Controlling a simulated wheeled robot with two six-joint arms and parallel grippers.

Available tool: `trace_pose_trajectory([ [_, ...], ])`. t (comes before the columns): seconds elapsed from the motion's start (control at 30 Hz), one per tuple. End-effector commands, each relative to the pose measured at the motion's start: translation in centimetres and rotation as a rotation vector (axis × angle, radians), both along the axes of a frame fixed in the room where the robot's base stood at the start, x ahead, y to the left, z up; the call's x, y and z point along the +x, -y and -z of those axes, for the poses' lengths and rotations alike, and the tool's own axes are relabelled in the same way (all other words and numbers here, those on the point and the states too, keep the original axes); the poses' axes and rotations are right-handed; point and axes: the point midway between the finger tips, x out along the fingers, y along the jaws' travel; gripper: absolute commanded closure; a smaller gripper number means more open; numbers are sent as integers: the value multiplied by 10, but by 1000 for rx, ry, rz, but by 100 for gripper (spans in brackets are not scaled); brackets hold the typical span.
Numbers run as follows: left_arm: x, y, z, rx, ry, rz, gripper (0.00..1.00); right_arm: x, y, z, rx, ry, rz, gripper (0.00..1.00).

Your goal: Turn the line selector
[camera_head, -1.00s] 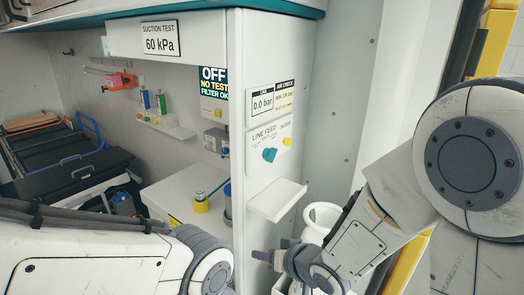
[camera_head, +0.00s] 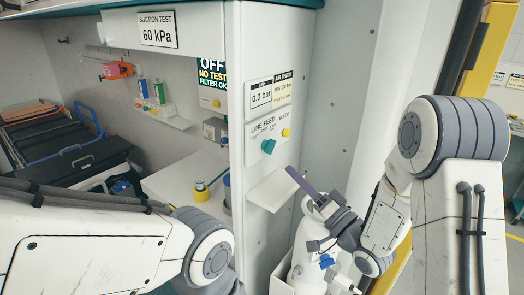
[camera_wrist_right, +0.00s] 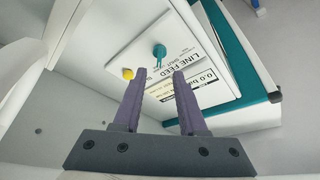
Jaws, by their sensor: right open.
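The line selector (camera_head: 268,146) is a teal knob under the words LINE FEED on a white panel on the end wall of the cabinet. It also shows in the right wrist view (camera_wrist_right: 159,51), beyond the fingertips. My right gripper (camera_head: 294,172) has purple fingers. It is in front of the panel, below and right of the knob, and touches nothing that I can see. In the right wrist view the two fingers (camera_wrist_right: 160,73) are apart with nothing between them. My left arm comes in from the left, but its gripper is out of view.
A yellow bleed button (camera_head: 286,132) sits right of the knob. A gauge reading 0.0 bar (camera_head: 261,99) is above. A small white shelf (camera_head: 272,190) juts out below the panel, close to my right fingers. White bottles (camera_head: 306,262) stand below my right gripper.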

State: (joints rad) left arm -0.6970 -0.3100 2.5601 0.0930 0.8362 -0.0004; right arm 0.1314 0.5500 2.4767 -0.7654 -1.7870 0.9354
Motion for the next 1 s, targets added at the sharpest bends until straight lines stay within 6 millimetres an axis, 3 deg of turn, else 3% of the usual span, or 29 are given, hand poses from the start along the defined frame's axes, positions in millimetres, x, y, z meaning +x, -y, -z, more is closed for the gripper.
trace_pose_trajectory([
  [0.6,1,-1,-41,0,0,0,20,71,-53,-30,-4,11,4,59],
  [1.0,1,-1,-42,0,0,-1,20,78,-58,-31,-4,11,5,59],
])
